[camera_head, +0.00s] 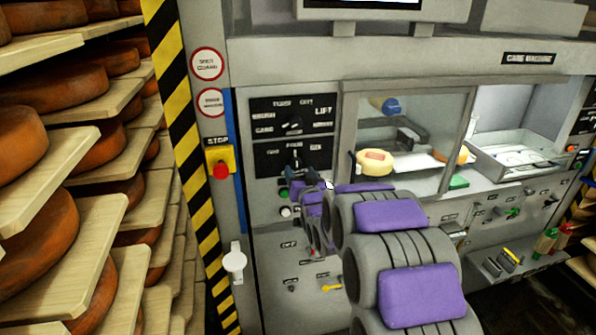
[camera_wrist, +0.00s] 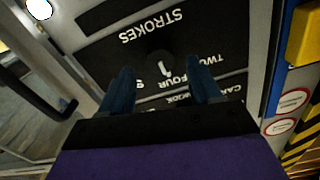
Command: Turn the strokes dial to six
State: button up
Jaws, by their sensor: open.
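The strokes dial (camera_wrist: 158,64) is a dark round knob with a white pointer mark on a black panel lettered STROKES (camera_wrist: 110,48). In the wrist view the words TWO and FOUR show beside it. SIX is not readable there, and I cannot tell for sure which word the mark points at. My gripper (camera_wrist: 162,88) is open, with its blue fingers on either side of the dial's lower part; whether they touch it is unclear. In the head view my gripper (camera_head: 299,177) is at the lower black panel (camera_head: 264,160), partly covering it.
Another dial (camera_head: 292,123) sits on the panel above. A red stop button (camera_head: 221,169) on a yellow box is to the left, with a white lever (camera_head: 234,262) below. A glazed chamber with a cheese wheel (camera_head: 374,162) is to the right. Cheese shelves (camera_head: 95,135) line the left.

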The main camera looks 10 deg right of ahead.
aim_at(297, 166)
jog(key=shift+w, duration=1.55)
jog(key=c, duration=1)
